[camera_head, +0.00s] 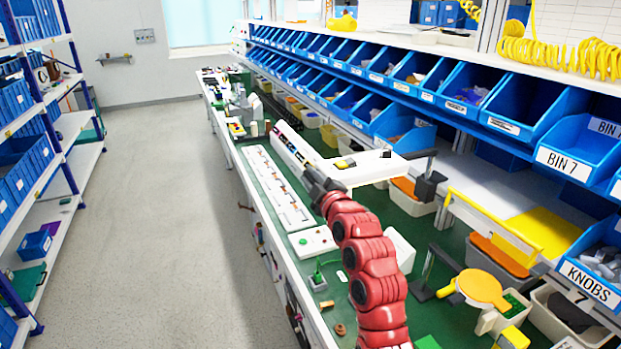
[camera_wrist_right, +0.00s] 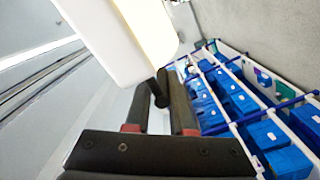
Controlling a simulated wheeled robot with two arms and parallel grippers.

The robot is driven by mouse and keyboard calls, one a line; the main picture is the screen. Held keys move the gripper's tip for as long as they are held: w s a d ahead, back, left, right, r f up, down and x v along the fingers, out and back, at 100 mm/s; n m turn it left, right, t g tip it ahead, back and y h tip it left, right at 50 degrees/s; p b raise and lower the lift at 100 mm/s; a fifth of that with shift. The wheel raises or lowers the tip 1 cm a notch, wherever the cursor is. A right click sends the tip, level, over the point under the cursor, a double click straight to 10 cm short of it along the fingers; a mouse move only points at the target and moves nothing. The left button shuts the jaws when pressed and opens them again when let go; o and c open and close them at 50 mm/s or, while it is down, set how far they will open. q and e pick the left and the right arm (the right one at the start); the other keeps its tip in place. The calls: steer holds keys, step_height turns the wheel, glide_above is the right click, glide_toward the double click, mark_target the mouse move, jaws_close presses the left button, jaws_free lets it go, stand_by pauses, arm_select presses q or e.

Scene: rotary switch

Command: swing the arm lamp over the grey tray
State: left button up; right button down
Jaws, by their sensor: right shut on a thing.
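The arm lamp has a long white head (camera_head: 372,168) above the bench, joined by a black arm to a dark post and base (camera_head: 430,184) on its right. In the right wrist view the white lamp head (camera_wrist_right: 108,38) fills the upper left, with a pale yellow underside. My right gripper (camera_head: 327,183) is at the left end of the head. In the wrist view the gripper (camera_wrist_right: 158,103) is shut on a short black handle (camera_wrist_right: 159,88) under the head. I cannot tell the grey tray surely; a pale tray (camera_head: 402,243) stands to the right of my red arm. My left gripper is not in view.
Blue bins (camera_head: 479,92) line the right side above the bench. A yellow-orange round paddle (camera_head: 481,288) and orange-topped containers (camera_head: 498,254) stand at the lower right. A white panel (camera_head: 275,185) lies on the green bench top. The floor at left is clear, with shelves beyond.

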steer(key=shift+f, duration=0.3)
